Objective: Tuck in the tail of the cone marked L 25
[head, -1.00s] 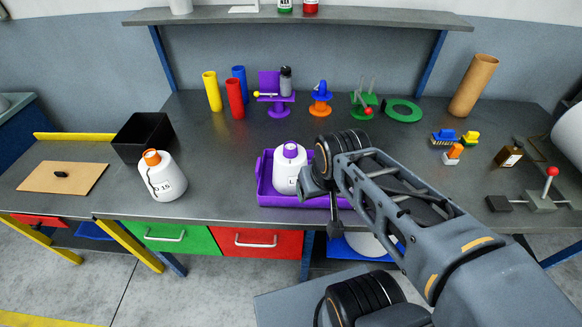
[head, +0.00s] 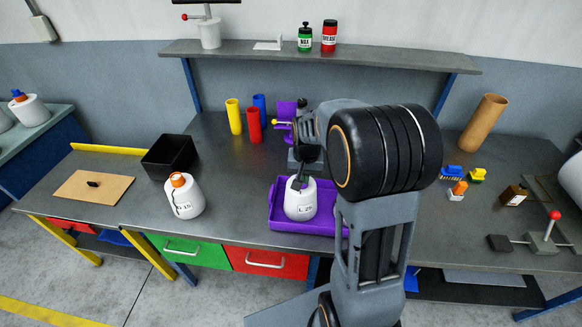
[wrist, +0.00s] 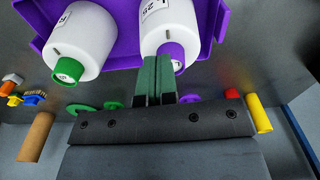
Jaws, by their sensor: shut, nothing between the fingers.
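The white cone marked L 25 (head: 300,207) stands in the purple tray (head: 288,227) in the head view. In the wrist view the L 25 cone (wrist: 168,22) shows its purple tip (wrist: 174,52) and a small dark mark on its side. I cannot make out its tail. My gripper (head: 300,182) is right over the cone's top and hides the tip in the head view. In the wrist view my gripper (wrist: 154,62) has its green fingers together, empty, their ends beside the purple tip. I cannot tell whether they touch it.
A second white cone with a green tip (wrist: 72,68) stands in the tray, hidden behind my arm in the head view. An orange-tipped cone (head: 187,203) with a dark tail stands to the left, near a black bin (head: 170,156). Tubes (head: 254,127) stand behind.

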